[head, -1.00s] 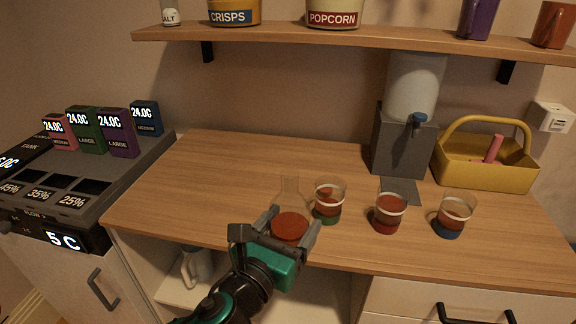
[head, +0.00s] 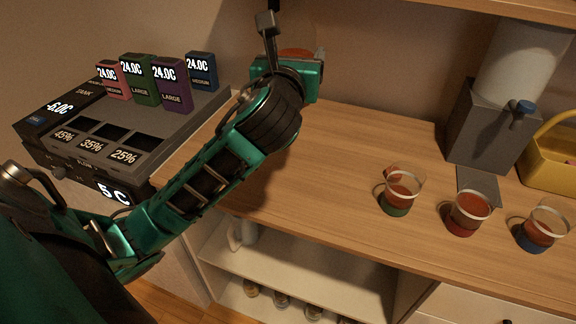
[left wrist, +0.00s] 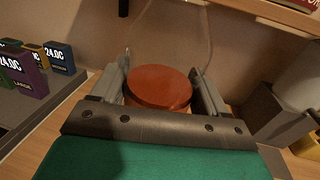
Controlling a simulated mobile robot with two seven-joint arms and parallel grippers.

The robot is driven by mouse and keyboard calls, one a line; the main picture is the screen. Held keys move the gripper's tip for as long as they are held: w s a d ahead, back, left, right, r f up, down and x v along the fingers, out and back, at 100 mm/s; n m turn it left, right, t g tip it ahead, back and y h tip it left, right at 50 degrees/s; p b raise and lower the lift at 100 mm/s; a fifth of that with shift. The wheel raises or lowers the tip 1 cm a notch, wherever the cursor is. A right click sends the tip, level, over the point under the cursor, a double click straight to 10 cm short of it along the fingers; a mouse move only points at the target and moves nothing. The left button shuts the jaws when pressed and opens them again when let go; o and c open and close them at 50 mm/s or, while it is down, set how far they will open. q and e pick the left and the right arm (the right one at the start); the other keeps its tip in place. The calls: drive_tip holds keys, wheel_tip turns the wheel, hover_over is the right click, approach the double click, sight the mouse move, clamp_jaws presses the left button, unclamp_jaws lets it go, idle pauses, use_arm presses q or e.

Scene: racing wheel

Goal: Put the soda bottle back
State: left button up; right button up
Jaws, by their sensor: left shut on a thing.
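The soda bottle (head: 297,53) is clear with red-brown liquid; in the head view only a bit of red shows behind my left gripper (head: 295,42). The left wrist view shows the red liquid of the bottle (left wrist: 160,86) between the two fingers of my left gripper (left wrist: 162,82), with the faint clear outline of its upper part above. The gripper is shut on the bottle and holds it up above the back left of the counter (head: 330,150), near the wall. The bottle's lower part is hidden by the gripper. My right gripper is not in view.
Three cups of red drink (head: 403,190) stand at the counter's front right. A grey dispenser (head: 483,130) and yellow caddy (head: 548,160) are behind. A wall shelf (head: 470,8) hangs above. A control unit with coloured boxes (head: 170,85) stands left. An open cabinet (head: 300,265) lies below.

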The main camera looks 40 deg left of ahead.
use_arm(q)
wheel_tip(320, 180, down, 19)
drive_tip(key=b, duration=0.6)
drive_tip(key=shift+r, duration=0.1)
drive_tip(key=shift+f, duration=0.35)
drive_tip(key=shift+f, duration=0.2)
drive_tip(key=o, duration=1.4)
